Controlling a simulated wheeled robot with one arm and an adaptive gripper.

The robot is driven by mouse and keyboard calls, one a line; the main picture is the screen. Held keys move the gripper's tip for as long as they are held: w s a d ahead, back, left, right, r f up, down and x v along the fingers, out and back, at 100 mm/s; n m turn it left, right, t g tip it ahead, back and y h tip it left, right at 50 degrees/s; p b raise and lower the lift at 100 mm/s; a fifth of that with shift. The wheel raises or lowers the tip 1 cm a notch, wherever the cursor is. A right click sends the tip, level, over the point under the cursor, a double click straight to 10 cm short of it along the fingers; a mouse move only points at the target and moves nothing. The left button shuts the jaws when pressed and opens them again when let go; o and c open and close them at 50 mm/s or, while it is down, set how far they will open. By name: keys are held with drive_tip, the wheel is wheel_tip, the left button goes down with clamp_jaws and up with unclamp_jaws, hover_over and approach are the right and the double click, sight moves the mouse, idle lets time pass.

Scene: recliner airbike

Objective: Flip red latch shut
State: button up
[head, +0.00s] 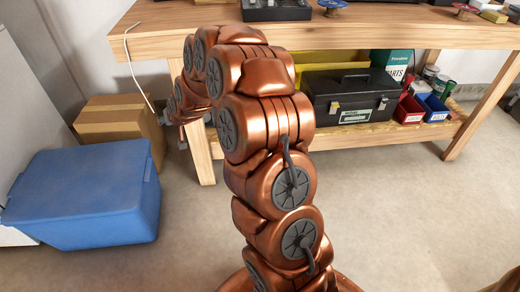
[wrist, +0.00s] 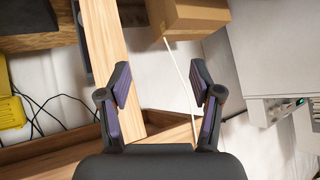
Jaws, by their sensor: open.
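No red latch shows clearly in either view. A black toolbox (head: 350,95) with pale metal catches sits on the lower shelf of the workbench in the head view; I cannot tell any red latch on it. My gripper (wrist: 161,75) is open in the wrist view, with nothing between its dark, purple-padded fingers. It points toward a wooden beam and a white cord, apart from the toolbox.
A wooden workbench (head: 400,32) spans the back. A blue tub (head: 85,195) and a cardboard box (head: 125,120) stand at left. Red (head: 408,109) and blue (head: 433,108) bins sit right of the toolbox. A white cord (wrist: 182,72) hangs near my fingers. The floor at right is clear.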

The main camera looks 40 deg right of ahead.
drive_tip(key=w+d+f+m+t+h+b, duration=0.3)
drive_tip(key=d+f+b, duration=0.4)
drive_tip(key=d+f, duration=0.55)
drive_tip(key=w+d+f+m+t+h+b, duration=0.1)
drive_tip(key=w+d+f+t+h+b, duration=0.3)
drive_tip(key=d+f, duration=0.9)
drive_tip(key=s+d+f+h+b, duration=0.7)
drive_tip(key=s+d+f+b, duration=0.35)
drive_tip(key=s+f, duration=0.35)
drive_tip(key=b+x, duration=0.4)
drive_tip(key=x, duration=0.3)
drive_tip(key=shift+w, duration=0.15)
drive_tip(key=c, duration=1.2)
drive_tip(key=shift+o, duration=0.2)
drive_tip(key=shift+r, duration=0.15)
